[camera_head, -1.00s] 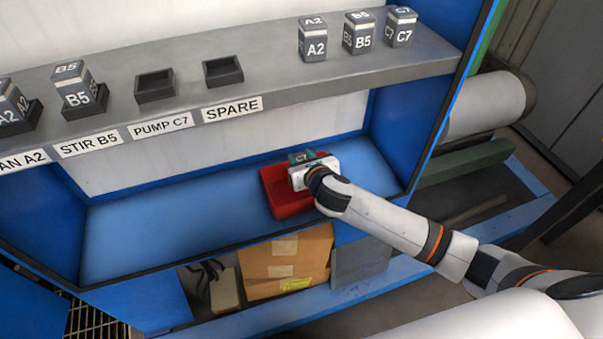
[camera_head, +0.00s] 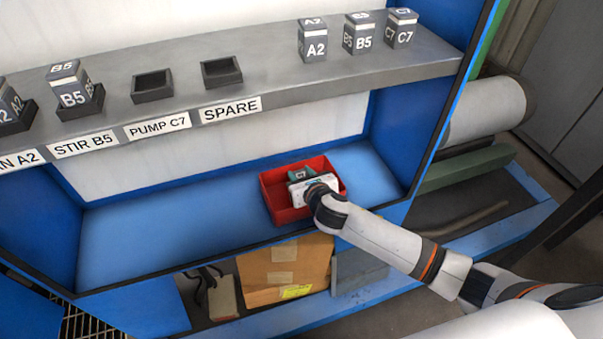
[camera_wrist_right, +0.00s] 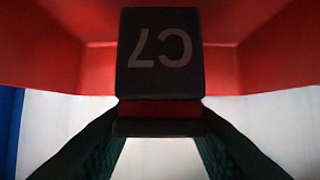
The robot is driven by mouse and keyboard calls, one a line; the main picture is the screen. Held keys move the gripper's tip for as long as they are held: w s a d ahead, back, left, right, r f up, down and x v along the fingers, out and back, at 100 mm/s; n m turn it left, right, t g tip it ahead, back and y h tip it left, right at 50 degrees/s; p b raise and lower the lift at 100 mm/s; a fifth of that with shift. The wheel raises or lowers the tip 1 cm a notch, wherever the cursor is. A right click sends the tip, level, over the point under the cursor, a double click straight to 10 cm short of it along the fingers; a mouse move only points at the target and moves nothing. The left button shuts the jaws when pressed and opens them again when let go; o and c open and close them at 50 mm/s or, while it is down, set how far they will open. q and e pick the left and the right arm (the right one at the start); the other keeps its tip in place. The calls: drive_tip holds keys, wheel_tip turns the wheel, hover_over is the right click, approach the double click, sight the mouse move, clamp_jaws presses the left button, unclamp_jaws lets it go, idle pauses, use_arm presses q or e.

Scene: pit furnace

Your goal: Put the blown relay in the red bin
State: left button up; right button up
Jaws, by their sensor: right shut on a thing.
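The red bin (camera_head: 276,207) sits on the blue floor of the cabinet below the shelf. My right gripper (camera_head: 301,178) is shut on a dark relay marked C7 (camera_head: 300,173) and holds it inside the bin's outline, low between its walls. In the right wrist view the relay (camera_wrist_right: 160,55) shows its C7 label upside down between my two fingers, with red bin walls around it. I cannot tell whether the relay touches the bin floor. My left gripper is not in view.
On the grey shelf (camera_head: 270,82), the PUMP C7 socket (camera_head: 153,86) and the SPARE socket (camera_head: 222,71) are empty. A B5 relay (camera_head: 74,90) stands in the STIR B5 socket. Relays A2 (camera_head: 312,41), B5 (camera_head: 359,35) and C7 (camera_head: 401,30) stand at right. The blue floor left of the bin is clear.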

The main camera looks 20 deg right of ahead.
drive_tip(key=shift+f, duration=0.25)
drive_tip(key=o, duration=1)
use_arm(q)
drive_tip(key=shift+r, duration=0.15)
use_arm(e)
drive_tip(key=shift+r, duration=0.1)
drive_tip(key=shift+r, duration=0.35)
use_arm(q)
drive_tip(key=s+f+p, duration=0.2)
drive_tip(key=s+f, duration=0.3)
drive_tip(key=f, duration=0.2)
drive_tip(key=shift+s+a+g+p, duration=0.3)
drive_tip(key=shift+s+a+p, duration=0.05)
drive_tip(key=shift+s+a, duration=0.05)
use_arm(e)
drive_tip(key=v, duration=1.2)
drive_tip(key=shift+s+r, duration=0.1)
drive_tip(key=shift+r, duration=0.05)
